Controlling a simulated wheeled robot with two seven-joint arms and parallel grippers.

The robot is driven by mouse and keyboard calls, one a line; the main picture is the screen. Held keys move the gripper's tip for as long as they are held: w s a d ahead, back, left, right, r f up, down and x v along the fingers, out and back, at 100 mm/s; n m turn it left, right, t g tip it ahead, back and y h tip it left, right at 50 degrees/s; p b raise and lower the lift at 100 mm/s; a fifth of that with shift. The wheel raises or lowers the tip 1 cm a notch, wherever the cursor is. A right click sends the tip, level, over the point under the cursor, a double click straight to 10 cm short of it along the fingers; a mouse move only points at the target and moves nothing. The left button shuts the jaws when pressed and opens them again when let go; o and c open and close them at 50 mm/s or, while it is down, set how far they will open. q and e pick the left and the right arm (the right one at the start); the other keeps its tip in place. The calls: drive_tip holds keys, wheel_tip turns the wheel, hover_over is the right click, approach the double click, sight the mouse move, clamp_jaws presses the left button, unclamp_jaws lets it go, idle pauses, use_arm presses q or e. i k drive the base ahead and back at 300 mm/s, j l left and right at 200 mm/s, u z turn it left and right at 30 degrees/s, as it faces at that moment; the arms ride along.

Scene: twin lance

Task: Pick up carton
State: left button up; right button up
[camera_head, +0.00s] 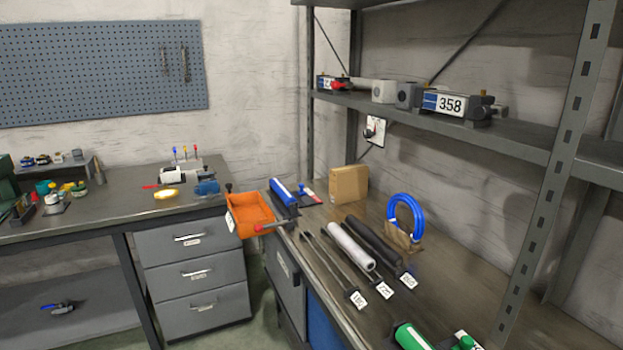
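A brown cardboard carton (348,185) stands upright on the wooden top of the right workbench, near its far end and close to the back wall. Its front and left faces show, and nothing covers it. Neither of my grippers is in the head view.
An orange bin (250,213) and a blue cylinder (283,196) lie left of the carton. A grey roll (351,246), dark tubes and rods lie in front. A blue ring (406,214) stands to its right. A shelf (450,126) runs above. The left bench (110,208) holds small tools.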

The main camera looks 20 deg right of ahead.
sight(348, 184)
drive_tip(key=i+j+z, duration=0.1)
drive_tip(key=i+z, duration=0.3)
drive_tip(key=i+j+z, duration=0.35)
drive_tip(key=i, duration=0.15)
drive_tip(key=i+j+z, duration=0.25)
drive_tip(key=i+z, duration=0.15)
drive_tip(key=i, duration=0.05)
